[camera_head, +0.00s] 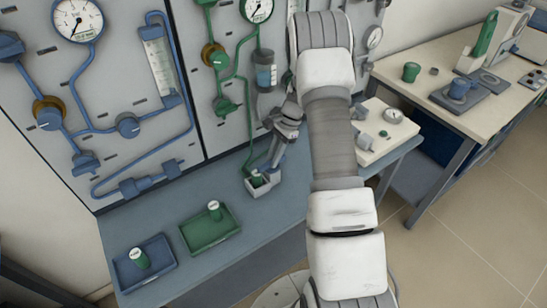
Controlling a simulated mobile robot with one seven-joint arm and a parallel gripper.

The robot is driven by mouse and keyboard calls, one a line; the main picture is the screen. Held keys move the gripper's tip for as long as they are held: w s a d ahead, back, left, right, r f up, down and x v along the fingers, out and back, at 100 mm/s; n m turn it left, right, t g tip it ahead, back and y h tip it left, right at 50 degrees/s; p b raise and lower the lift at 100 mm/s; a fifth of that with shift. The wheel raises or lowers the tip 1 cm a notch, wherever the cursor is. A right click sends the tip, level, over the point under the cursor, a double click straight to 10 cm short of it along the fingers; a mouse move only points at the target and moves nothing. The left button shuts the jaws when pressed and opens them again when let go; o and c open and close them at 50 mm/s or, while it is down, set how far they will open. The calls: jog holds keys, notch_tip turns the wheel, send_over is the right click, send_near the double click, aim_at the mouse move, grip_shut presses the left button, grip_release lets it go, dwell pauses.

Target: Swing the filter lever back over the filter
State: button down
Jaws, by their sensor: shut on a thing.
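My gripper (267,171) reaches down from the wrist in front of the panel to a small grey housing (265,189) at the back of the blue-grey bench. A small green part (257,181), apparently the filter, shows inside this housing. The gripper looks closed at the housing on a thin part that I take to be the filter lever; the fingers and wrist hide most of it. I cannot tell the lever's angle over the green part.
A green tray (190,237) and a blue tray (124,279) on the bench each hold a white-topped green cartridge. Blue and green pipework with gauges covers the panel (125,82) behind. A beige table (415,90) with equipment stands right.

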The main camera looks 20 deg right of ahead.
jog(key=c, duration=0.8)
grip_release()
jog(key=p+v, duration=0.1)
jog(key=v, duration=1.6)
jog(key=shift+r, duration=0.2)
jog(key=shift+r, duration=0.1)
